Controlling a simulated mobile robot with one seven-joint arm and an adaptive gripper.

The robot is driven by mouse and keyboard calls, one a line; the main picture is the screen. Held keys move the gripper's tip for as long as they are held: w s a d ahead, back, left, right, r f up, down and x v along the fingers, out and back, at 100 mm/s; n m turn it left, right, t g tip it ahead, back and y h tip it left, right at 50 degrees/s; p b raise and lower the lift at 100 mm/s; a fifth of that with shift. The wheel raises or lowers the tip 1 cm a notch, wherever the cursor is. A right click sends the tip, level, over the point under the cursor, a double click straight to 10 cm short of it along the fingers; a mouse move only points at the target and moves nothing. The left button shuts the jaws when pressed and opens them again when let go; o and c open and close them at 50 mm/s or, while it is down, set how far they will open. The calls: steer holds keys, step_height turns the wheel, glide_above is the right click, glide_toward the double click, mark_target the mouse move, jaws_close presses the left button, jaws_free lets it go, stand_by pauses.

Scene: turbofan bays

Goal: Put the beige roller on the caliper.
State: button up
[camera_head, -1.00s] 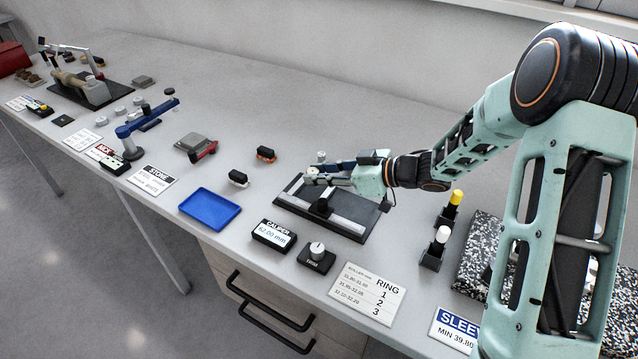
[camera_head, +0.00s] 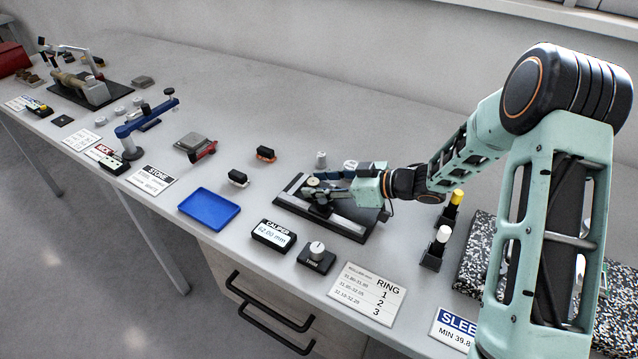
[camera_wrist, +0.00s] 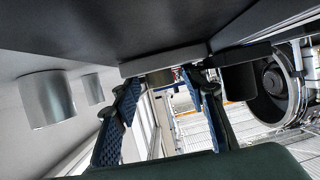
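The caliper (camera_head: 352,226) is a dark plate with a pale rail and black jaw blocks at the bench's middle; its readout (camera_head: 272,236) shows 62.00 mm. The beige roller (camera_head: 313,182) appears as a small pale disc at my fingertips, over the caliper's upper left part. My gripper (camera_head: 324,184) is low over the caliper, its fingers apart with the roller at their ends.
A silver roller (camera_head: 321,159) stands behind the caliper, and a pale one (camera_head: 350,165) is close behind my fingers. A tare knob box (camera_head: 316,257) and a blue tray (camera_head: 209,208) lie in front and left. White-topped and yellow-topped holders (camera_head: 434,250) stand right.

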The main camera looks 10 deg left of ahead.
steer(key=shift+r, duration=0.15)
steer(key=shift+d+r, duration=0.15)
steer(key=shift+d, duration=0.1)
steer(key=v, duration=1.1)
steer(key=shift+d+r+p, duration=0.15)
steer(key=shift+r+p, duration=0.05)
steer(key=shift+p, duration=0.15)
